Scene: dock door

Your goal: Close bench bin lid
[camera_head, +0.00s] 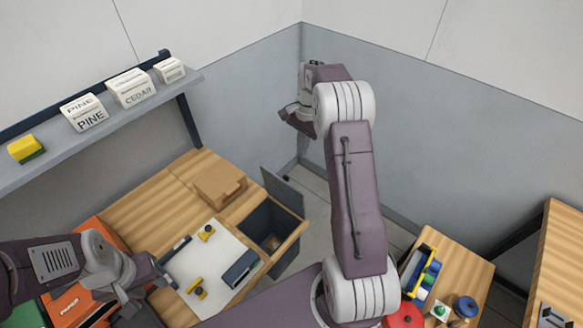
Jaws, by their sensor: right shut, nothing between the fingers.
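The bench bin (265,229) is a dark open box set into the right end of the wooden bench. Its grey lid (284,189) stands raised along the bin's far side, so the inside shows. My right gripper (288,117) is shut and empty, held high beyond the bin near the wall corner, up and right of the lid in the picture and apart from it. My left gripper (152,287) is low at the left, over the near edge of the bench, with its fingers apart and nothing seen between them. It is well away from the bin.
A white mat (212,255) with yellow-handled tools and a dark block lies left of the bin. A cardboard-brown box (219,185) sits behind the mat. A shelf (108,116) with labelled boxes runs along the wall. A small table (466,266) with containers stands right of my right arm.

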